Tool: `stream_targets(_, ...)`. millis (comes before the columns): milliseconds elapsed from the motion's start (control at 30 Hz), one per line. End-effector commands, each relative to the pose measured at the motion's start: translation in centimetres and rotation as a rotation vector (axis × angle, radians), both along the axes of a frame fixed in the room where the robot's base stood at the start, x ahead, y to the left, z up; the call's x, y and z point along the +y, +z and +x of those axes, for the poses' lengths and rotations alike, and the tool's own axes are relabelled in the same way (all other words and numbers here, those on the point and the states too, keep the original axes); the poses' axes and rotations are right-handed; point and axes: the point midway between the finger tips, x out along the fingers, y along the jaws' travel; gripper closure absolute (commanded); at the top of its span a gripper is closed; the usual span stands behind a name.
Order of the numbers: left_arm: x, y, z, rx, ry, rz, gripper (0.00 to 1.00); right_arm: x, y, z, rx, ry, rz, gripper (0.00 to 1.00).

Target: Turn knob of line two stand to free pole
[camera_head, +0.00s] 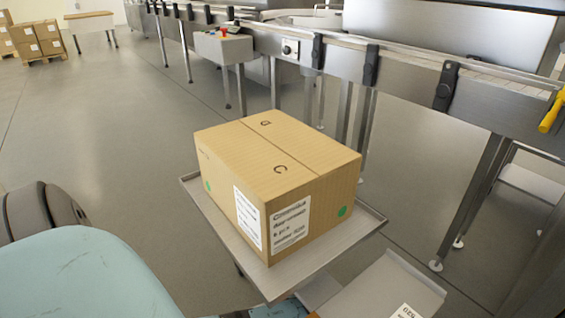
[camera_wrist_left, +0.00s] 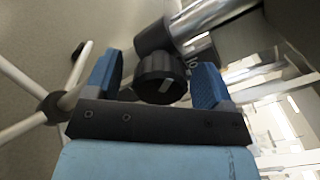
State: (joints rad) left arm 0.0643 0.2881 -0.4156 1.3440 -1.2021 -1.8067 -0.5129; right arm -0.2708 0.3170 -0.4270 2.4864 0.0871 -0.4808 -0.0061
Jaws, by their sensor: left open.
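The stand's knob (camera_wrist_left: 162,80) is black and round with a pale mark, in the middle of the left wrist view. My left gripper (camera_wrist_left: 158,76) is open, with one blue finger on each side of the knob. Contact is not clear. A black collar (camera_wrist_left: 153,40) sits behind the knob, around the shiny metal pole (camera_wrist_left: 215,18). In the head view, the stand's metal tray (camera_head: 350,237) stands in the middle; the knob is hidden there. My right gripper is not in view.
A cardboard box (camera_head: 275,175) with labels sits on the tray. A smaller metal tray (camera_head: 390,290) is at lower right. A conveyor (camera_head: 410,80) runs along the back and right. Pale stand legs (camera_wrist_left: 25,68) spread at left in the wrist view. Open floor lies left of the box.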

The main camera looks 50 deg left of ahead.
Motion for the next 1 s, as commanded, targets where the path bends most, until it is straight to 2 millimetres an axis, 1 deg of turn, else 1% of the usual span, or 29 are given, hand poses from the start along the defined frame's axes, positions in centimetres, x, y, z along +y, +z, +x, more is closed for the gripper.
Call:
stream_targets(333, -0.08, 0.00, -0.04, 0.000, 0.000, 0.000, 0.24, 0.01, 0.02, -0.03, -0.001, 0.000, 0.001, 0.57)
stream_targets(367, -0.08, 0.00, -0.04, 0.000, 0.000, 0.000, 0.29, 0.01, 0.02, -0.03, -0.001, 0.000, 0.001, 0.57)
stream_targets(400, -0.08, 0.00, -0.04, 0.000, 0.000, 0.000, 0.38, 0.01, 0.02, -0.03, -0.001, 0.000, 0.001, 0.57)
stream_targets(467, -0.08, -0.01, -0.03, 0.000, 0.000, 0.000, 0.52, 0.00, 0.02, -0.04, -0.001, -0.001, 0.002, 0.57)
stream_targets(500, -0.07, -0.01, -0.03, 0.000, 0.000, 0.000, 0.61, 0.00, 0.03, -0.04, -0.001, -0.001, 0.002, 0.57)
stream_targets(567, -0.07, -0.01, -0.03, 0.000, 0.000, 0.000, 0.73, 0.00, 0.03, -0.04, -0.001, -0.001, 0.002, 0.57)
stream_targets(667, -0.07, 0.03, -0.03, -0.004, 0.001, -0.001, 0.73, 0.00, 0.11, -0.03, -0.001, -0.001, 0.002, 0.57)
stream_targets(833, -0.12, 0.13, -0.07, -0.091, 0.002, -0.008, 0.73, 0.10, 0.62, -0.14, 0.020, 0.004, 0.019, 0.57)
stream_targets(1000, -0.06, -0.03, -0.04, -0.126, 0.000, -0.011, 0.73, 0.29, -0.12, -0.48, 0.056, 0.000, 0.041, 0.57)
